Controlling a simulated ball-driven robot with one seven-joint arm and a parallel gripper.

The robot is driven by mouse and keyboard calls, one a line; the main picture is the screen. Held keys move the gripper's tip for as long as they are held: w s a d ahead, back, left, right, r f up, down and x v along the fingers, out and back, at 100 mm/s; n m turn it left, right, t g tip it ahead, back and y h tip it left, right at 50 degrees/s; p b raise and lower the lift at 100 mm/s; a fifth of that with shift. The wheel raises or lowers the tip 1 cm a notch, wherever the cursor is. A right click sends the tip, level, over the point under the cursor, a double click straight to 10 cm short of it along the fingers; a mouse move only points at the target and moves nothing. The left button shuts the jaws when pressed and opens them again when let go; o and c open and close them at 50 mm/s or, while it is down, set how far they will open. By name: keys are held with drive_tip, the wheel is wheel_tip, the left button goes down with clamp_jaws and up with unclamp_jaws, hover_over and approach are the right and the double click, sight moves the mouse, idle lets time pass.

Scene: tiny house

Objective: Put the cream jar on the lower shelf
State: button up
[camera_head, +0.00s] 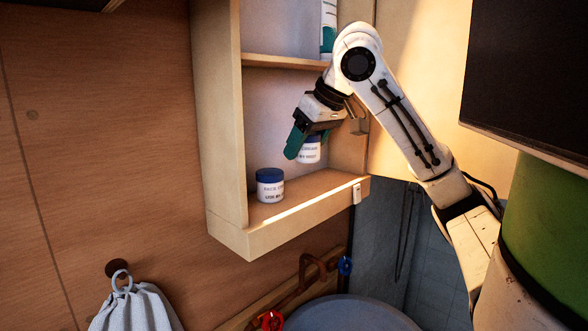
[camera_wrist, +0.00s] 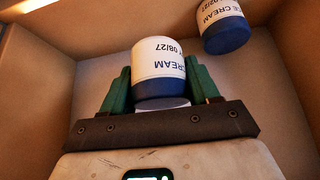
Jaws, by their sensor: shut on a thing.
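A white cream jar with a dark blue lid (camera_head: 309,154) is held between the green fingers of my gripper (camera_head: 307,147), which is shut on it. It appears to hang above the lower shelf (camera_head: 312,200), inside the open wall cabinet, with visible room beneath. The wrist view shows the held jar (camera_wrist: 160,58) between both fingers of my gripper (camera_wrist: 158,82), its label reading "CREAM" and "08/27". A second, similar jar (camera_head: 270,188) stands upright on the lower shelf, to the left of the held one. It also shows in the wrist view (camera_wrist: 222,22), apart from my gripper.
The upper shelf (camera_head: 285,62) holds a white and teal container (camera_head: 328,28). A dark panel (camera_head: 535,70) is at right. The lower shelf's front middle is bare.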

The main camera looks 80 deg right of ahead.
sight(315, 134)
drive_tip(key=x, duration=0.3)
drive_tip(key=shift+w, duration=0.3)
drive_tip(key=shift+w+d+f, duration=0.1)
drive_tip(key=shift+f, duration=0.85)
drive_tip(key=shift+w+f, duration=0.15)
drive_tip(key=shift+f, duration=0.8)
drive_tip(key=shift+f, duration=0.15)
drive_tip(key=o, duration=0.8)
drive_tip(key=shift+r, duration=0.3)
drive_tip(key=v, duration=1.2)
